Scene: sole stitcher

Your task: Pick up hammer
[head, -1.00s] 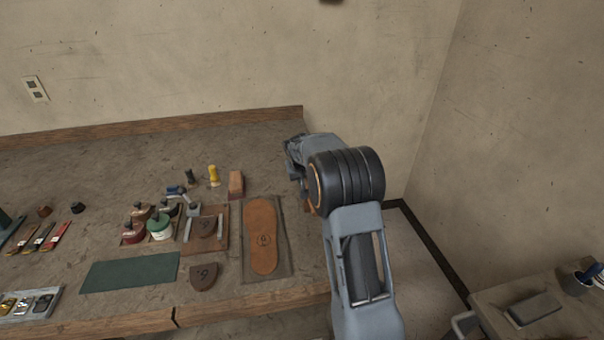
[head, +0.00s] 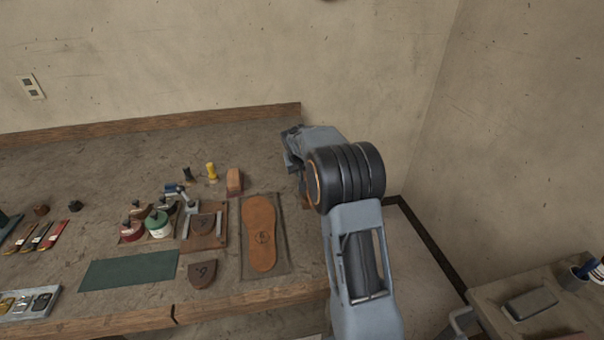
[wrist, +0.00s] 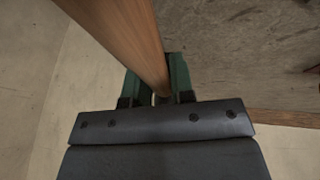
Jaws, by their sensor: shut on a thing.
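The hammer's wooden handle (wrist: 128,38) fills the upper middle of the wrist view, running from the top edge down between the green fingers. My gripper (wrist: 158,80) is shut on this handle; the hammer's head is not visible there. In the head view my gripper (head: 292,150) is at the right end of the workbench, mostly hidden behind my own wrist. A bit of brown wood shows just beneath it, but the rest of the hammer is hidden by my arm.
The workbench (head: 100,165) holds a sole on a mat (head: 262,235), a brown block (head: 235,181), a yellow-handled tool (head: 211,171), jars (head: 157,224) and a green mat (head: 130,270). A side table (head: 560,320) stands at lower right.

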